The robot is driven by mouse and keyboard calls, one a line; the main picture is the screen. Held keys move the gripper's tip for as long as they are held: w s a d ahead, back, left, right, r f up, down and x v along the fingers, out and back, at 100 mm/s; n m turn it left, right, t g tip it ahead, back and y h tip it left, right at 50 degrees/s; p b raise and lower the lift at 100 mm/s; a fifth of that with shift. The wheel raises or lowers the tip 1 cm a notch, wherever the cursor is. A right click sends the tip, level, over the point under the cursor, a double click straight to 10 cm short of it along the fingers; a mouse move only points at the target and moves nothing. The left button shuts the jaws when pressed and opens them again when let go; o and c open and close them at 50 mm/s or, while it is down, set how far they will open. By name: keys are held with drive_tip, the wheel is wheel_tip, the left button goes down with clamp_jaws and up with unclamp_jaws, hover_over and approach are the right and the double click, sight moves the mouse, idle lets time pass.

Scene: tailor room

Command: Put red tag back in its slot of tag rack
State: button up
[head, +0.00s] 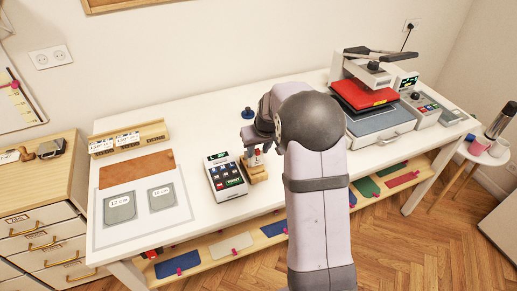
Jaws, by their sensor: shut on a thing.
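My gripper (254,148) is above the white table, left of the middle, partly hidden behind my own arm. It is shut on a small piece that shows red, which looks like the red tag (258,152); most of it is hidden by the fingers. Directly below is a small light wooden block (256,174), which looks like the tag rack. Its slots are too small to make out. I cannot tell whether the tag touches the block or is just above it.
A grey keypad device (226,176) stands close on the left of the block. A dark blue knob (248,113) is behind the gripper. A heat press (372,105) stands at right. A wooden card holder (128,138) and a mat (180,214) are at left.

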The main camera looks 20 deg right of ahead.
sight(258, 155)
idle(0.4)
drive_tip(key=shift+f+b, duration=1.1)
drive_tip(key=shift+f, duration=0.5)
drive_tip(key=shift+f+b, duration=1.4)
drive_tip(key=shift+f, duration=0.15)
idle(0.4)
drive_tip(key=o, duration=1.2)
drive_tip(key=shift+c, duration=0.2)
drive_tip(key=shift+r, duration=0.1)
